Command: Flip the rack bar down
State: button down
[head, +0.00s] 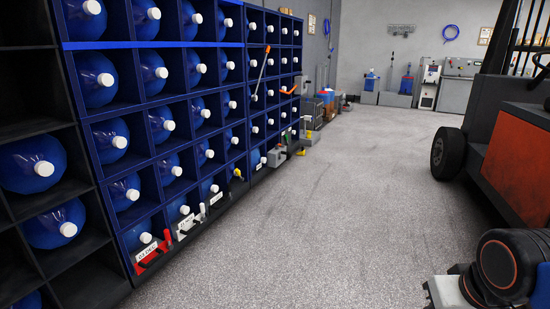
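A tall rack of blue compartments (128,155) runs along the left side, filled with blue bottles with white caps. A thin pale bar with an orange upper end (262,72) stands tilted against the rack's front, farther along, with its top leaning right. A short orange handle (289,91) sticks out just right of it. I cannot tell which of these is the rack bar, and their mounts are too small to make out. Part of my arm (500,268) shows at the lower right, well apart from the rack. My gripper is not in view.
Red and white labelled holders (148,254) stick out low along the rack's foot. A forklift (505,140) with a black wheel stands at the right. Boxes (327,103) stand beyond the rack, and machines (455,88) by the far wall. The grey floor (325,190) between is clear.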

aim_at(253, 99)
jog(key=i+u, duration=0.25)
jog(key=i, duration=3.6)
jog(key=i+z, duration=0.1)
jog(key=i, duration=0.35)
jog(key=i+j+z, duration=0.15)
jog(key=i, duration=0.3)
jog(key=i+j+z, duration=0.1)
jog(key=i, duration=0.35)
jog(key=j, duration=0.1)
